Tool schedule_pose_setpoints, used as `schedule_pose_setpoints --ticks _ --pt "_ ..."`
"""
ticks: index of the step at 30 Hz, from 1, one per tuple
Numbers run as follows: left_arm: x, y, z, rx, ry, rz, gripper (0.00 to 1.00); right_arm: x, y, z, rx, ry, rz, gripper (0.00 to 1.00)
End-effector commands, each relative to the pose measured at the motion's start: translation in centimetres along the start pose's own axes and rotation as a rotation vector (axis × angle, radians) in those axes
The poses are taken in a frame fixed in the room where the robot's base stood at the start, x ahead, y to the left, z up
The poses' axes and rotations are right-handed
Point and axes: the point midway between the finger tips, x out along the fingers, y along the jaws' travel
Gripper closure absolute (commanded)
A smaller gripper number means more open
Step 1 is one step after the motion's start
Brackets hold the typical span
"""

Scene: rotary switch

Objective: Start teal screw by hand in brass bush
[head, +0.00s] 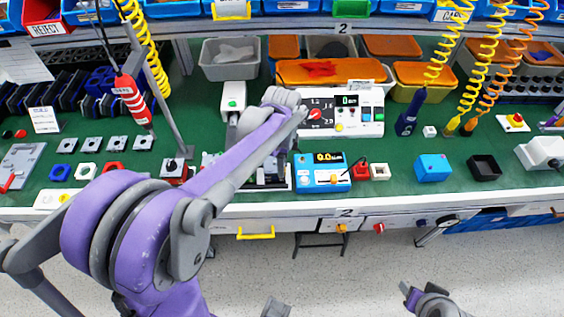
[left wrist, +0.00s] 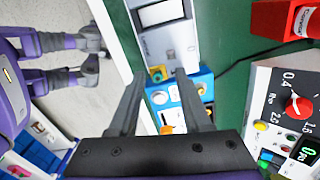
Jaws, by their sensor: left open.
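My left gripper (left wrist: 155,82) is open in the left wrist view, with nothing gripped between its two grey fingers. A small gold ring with a teal-green centre (left wrist: 157,74) shows between the fingertips, beside the blue unit. It may be the brass bush with the teal screw at it; it is too small to tell whether the screw is in or only on it. In the head view my left arm hides most of this spot, and the left gripper (head: 272,168) is largely covered. Grey parts of my right arm (head: 432,300) show at the bottom edge; its jaw state is unclear.
A blue meter (head: 325,172) with a lit display stands just right of the left gripper. A white panel with a red dial (head: 345,112) stands behind it. A red hanging screwdriver (head: 132,100) and coiled cords hang over the bench.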

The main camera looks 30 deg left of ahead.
Motion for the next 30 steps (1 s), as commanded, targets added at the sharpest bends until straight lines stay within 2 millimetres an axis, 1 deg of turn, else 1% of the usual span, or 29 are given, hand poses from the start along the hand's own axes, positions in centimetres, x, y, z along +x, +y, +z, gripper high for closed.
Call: schedule_pose_setpoints --ticks 5,8,15,18,21,25,30 --pt "-0.3 0.0 0.0 0.0 0.0 0.001 0.52 0.0 0.0 0.0 0.0 0.0 0.0 0.5" --pt "-1.4 0.0 0.0 0.0 0.0 0.001 0.52 -0.1 0.0 -0.1 0.0 0.001 0.0 0.5" --pt "-6.3 0.0 0.0 0.0 0.0 0.001 0.52 -0.5 0.0 -0.5 0.0 0.003 0.0 0.5" --pt "-8.1 -0.1 0.0 0.0 0.0 0.001 0.52 -0.7 0.0 -0.6 0.0 0.004 0.0 0.5" --pt "-9.5 -0.1 0.0 0.0 0.0 0.001 0.52 -0.8 0.0 -0.6 0.0 0.005 0.0 0.5" --pt "-10.6 -0.1 0.0 0.0 0.0 0.001 0.52 -0.8 0.0 -0.7 0.0 0.005 0.0 0.5" --pt "-10.8 -0.1 0.0 0.0 0.0 0.001 0.52 -0.8 0.0 -0.7 0.0 0.005 0.0 0.5"
